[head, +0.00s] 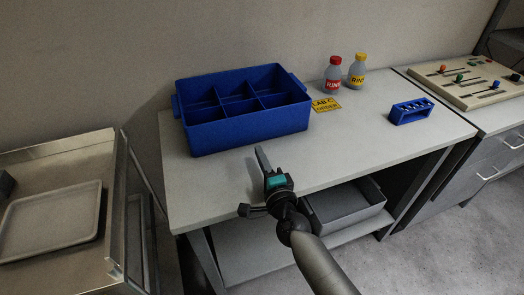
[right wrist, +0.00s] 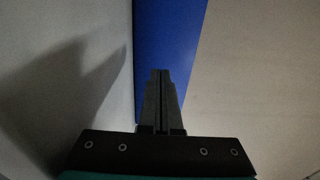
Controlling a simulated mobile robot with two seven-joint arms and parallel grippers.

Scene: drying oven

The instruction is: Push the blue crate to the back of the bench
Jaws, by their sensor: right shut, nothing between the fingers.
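The blue crate (head: 250,128) is an open box with several compartments. It stands upright on the bench (head: 360,150), left of its middle, with its rear side near the wall. My right gripper (head: 262,158) is over the bench's front part, in front of the crate. Its fingers are shut and empty and point toward the crate's front wall. In the right wrist view the shut fingers (right wrist: 162,75) overlap the crate's blue wall (right wrist: 168,40); I cannot tell whether they touch it. My left gripper is not in view.
A small blue rack (head: 411,111) stands farther right. A grey bin (head: 345,207) is on the shelf below. A metal cart (head: 60,155) with a tray is at left.

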